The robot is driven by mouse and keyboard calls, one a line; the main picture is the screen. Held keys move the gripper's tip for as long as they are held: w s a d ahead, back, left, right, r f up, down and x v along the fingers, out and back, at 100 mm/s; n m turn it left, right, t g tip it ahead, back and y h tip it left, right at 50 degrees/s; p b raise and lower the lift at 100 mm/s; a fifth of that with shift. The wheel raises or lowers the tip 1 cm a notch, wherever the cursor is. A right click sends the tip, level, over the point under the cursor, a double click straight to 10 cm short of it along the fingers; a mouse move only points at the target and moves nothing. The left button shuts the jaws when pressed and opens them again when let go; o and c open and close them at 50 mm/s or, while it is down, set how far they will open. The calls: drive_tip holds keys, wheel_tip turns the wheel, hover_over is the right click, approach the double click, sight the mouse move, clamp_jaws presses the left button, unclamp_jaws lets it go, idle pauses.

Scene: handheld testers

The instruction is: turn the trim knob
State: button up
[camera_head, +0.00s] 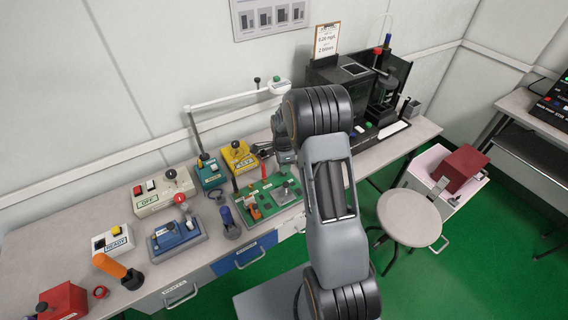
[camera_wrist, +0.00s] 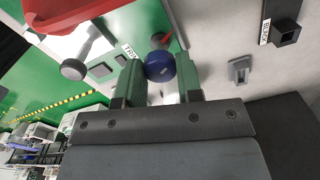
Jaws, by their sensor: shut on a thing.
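The trim knob (camera_wrist: 160,66) is a round dark blue knob with a red pointer, beside a white label (camera_wrist: 130,51) that seems to read TRIM. My gripper (camera_wrist: 158,84) has its two green fingers on either side of the knob and is shut on it. In the head view my arm covers much of the bench's middle, and I cannot make out the knob or fingertips clearly there. The green panel (camera_head: 262,220) with several small controls lies just left of my arm.
Several tester boxes stand left along the bench, among them a yellow one (camera_head: 240,157) and a blue one (camera_head: 177,236). An orange handle (camera_head: 108,265) sticks up at the front left. A black machine (camera_head: 345,82) stands behind my arm. A stool (camera_head: 408,217) stands right of the bench.

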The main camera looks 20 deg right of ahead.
drive_tip(key=o, duration=0.9)
wheel_tip(320, 180, up, 14)
drive_tip(key=shift+f, duration=0.1)
idle(0.6)
drive_tip(key=shift+s+a+r+n+t, duration=0.6)
drive_tip(key=shift+s+a+r+n, duration=0.8)
drive_tip(key=shift+s+n, duration=2.15)
drive_tip(key=shift+s+a+r+n+t, duration=0.65)
drive_tip(key=shift+s+a+n, duration=1.5)
drive_tip(key=shift+s+n, duration=1.35)
drive_tip(key=shift+s+a+r+n+t, duration=0.55)
drive_tip(key=shift+s+a+r+n, duration=0.9)
drive_tip(key=shift+s+n, duration=2.05)
